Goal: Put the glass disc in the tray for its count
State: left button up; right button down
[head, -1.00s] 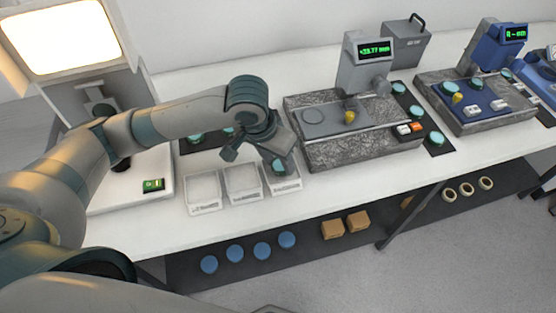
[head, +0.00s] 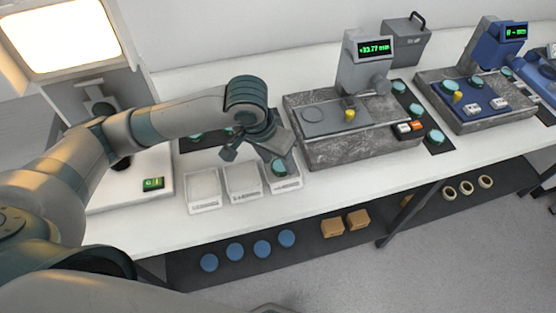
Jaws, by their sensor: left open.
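A teal glass disc (head: 279,168) shows in the rightmost of three small white trays (head: 287,184), just under my left gripper. My left gripper (head: 255,158) is open, with its fingers spread above the middle and right trays. The middle tray (head: 243,195) and the left tray (head: 203,206) look empty. The gripper hides part of the right tray and its back edge. My right gripper is not in the head view.
A lit screen (head: 62,35) and a base with a green display (head: 153,184) stand at the left. A grey gauge on a granite block (head: 345,154) stands right of the trays. More teal discs lie on dark mats (head: 438,148). A shelf below holds blue discs (head: 262,249).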

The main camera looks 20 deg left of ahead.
pick_arm(q)
jog(key=v, duration=1.1)
jog(key=shift+r+b, duration=0.25)
jog(key=shift+b, duration=0.15)
jog(key=shift+s, duration=0.1)
